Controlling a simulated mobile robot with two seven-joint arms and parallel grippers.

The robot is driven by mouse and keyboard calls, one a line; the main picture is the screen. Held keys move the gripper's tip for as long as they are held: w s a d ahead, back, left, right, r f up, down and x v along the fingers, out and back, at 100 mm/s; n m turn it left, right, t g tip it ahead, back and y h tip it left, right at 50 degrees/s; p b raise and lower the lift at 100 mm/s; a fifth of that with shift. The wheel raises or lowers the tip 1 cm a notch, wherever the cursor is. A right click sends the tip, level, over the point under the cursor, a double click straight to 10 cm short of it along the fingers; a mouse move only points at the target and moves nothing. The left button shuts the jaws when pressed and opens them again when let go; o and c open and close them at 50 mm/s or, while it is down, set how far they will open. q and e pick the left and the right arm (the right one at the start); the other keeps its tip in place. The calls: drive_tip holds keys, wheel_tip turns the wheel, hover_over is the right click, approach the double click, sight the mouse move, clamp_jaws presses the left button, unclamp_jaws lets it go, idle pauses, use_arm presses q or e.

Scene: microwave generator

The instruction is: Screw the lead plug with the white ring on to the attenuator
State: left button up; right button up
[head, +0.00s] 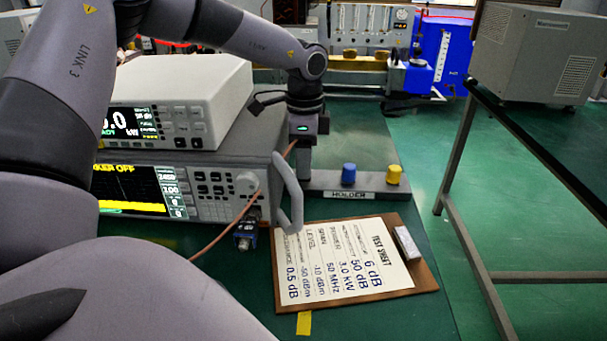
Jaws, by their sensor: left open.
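My left gripper (303,165) points down behind the signal generator's right handle, beside the left end of the holder (375,193). It is open; its fingertips are partly hidden by the handle. A copper-coloured lead (228,226) runs from the lower left up behind the handle towards this gripper. I cannot make out its plug or a white ring. A small dark blue block with a silver connector (244,240), possibly the attenuator, sits low at the front of the instrument. My right gripper is not in view.
A white meter (200,85) stands on the grey instrument (190,190). The holder carries a blue cap (348,174) and a yellow cap (393,174). A clipboard with a test sheet (345,262) lies in front. Green bench shows behind the holder.

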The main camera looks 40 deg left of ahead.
use_arm(q)
drive_tip(key=shift+b, duration=0.75)
idle(0.9)
clamp_jaws()
drive_tip(key=shift+r, duration=0.1)
drive_tip(key=shift+r+p, duration=1.35)
drive_tip(key=shift+r, duration=1.6)
